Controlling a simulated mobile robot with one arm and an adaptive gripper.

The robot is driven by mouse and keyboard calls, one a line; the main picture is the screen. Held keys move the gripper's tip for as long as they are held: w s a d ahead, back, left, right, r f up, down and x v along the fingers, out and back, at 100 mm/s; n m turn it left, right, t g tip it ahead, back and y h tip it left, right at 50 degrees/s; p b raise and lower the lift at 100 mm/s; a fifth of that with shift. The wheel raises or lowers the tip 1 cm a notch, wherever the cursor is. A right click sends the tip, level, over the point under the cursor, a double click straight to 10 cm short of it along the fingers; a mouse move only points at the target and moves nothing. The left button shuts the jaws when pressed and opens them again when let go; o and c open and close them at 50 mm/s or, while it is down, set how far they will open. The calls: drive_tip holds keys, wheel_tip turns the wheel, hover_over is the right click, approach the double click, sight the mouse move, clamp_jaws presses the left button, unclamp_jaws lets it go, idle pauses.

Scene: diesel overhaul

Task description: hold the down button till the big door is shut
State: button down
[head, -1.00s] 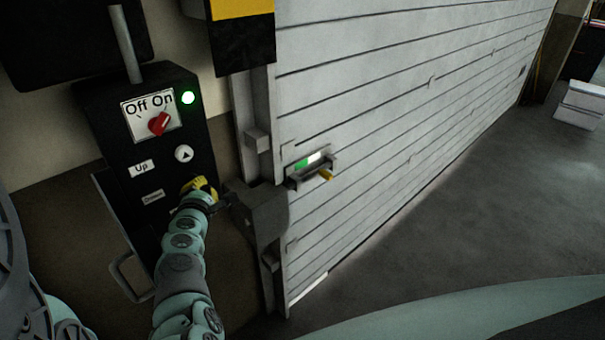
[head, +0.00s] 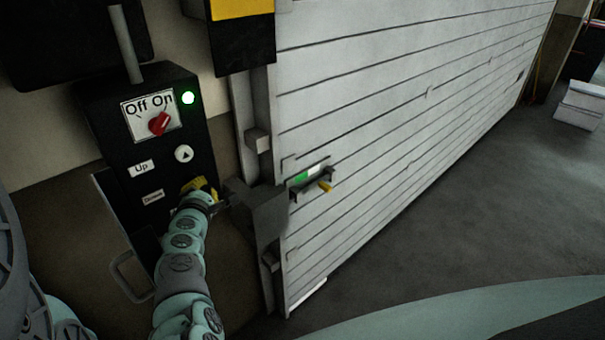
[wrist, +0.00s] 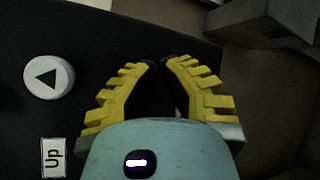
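A black control box (head: 158,225) hangs on the wall at the left in the head view. It has a red switch (head: 160,123) turned toward On, a lit green lamp (head: 188,98), an up button (head: 184,153) and a Down label (head: 153,197). My gripper (head: 200,186) is at the spot beside the Down label and hides the down button. Its yellow fingers (wrist: 161,62) look shut and empty in the wrist view, tips against or close to the box; contact is hidden. The big white slatted door (head: 400,110) reaches down to the floor, with no bright gap along its bottom edge.
A door latch with a yellow handle (head: 325,187) sits by the door's left edge. The grey door rail and bracket (head: 262,210) stand just right of my gripper. Open floor (head: 480,210) lies to the right, with a white object (head: 580,105) at the far right.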

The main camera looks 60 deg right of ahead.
idle(0.6)
drive_tip(key=shift+s+a, duration=0.25)
drive_tip(key=shift+s, duration=0.65)
drive_tip(key=shift+s, duration=0.15)
drive_tip(key=s, duration=0.2)
drive_tip(key=s+a, duration=0.1)
drive_tip(key=s, duration=0.1)
drive_tip(key=shift+s, duration=0.35)
drive_tip(key=shift+a+r, duration=0.1)
